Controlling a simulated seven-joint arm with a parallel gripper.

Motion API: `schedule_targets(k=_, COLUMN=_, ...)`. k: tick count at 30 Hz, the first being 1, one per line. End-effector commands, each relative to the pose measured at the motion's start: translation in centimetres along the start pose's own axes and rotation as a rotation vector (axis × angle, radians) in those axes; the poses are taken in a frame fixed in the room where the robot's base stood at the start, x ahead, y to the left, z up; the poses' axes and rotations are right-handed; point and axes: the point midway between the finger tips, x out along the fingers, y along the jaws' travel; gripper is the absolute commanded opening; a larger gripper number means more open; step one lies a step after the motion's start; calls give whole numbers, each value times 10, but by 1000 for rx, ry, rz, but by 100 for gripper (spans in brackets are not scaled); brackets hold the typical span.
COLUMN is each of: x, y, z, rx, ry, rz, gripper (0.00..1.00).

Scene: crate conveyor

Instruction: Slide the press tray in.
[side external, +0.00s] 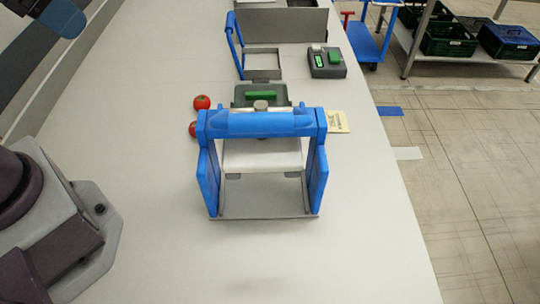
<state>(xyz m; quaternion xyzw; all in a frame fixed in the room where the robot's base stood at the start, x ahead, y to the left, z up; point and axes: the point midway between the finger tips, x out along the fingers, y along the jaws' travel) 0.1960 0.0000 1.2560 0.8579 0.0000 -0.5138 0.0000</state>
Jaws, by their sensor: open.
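A press with a blue frame (207,180) stands upright on the pale table, on a grey base plate (262,200). A pale flat slab (262,155) sits between its side posts, under the blue crossbar. A grey-green piece with a bright green handle (262,93) shows just behind the crossbar; it looks like the press tray, sticking out at the back. The crossbar hides its near part, so I cannot tell how far in it sits. My gripper is not in view; only parts of my arm show at the left.
Two tomatoes (202,102) lie left of the press, one partly hidden. Behind stand a grey box with green buttons (327,62) and a blue-handled grey frame (262,62). The table's front is clear.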

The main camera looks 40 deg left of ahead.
Motion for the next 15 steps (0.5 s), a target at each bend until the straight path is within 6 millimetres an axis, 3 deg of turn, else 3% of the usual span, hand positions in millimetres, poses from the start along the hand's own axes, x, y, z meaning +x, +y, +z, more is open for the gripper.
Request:
schedule_targets(k=5, x=0, y=0, z=0, rx=0, ry=0, rz=0, gripper=66)
schedule_targets(k=8, x=0, y=-1, z=0, rx=-5, ry=-1, rz=-3, gripper=48)
schedule_targets(k=15, x=34, y=-13, z=-4, rx=-50, ry=-170, rz=-40, gripper=45)
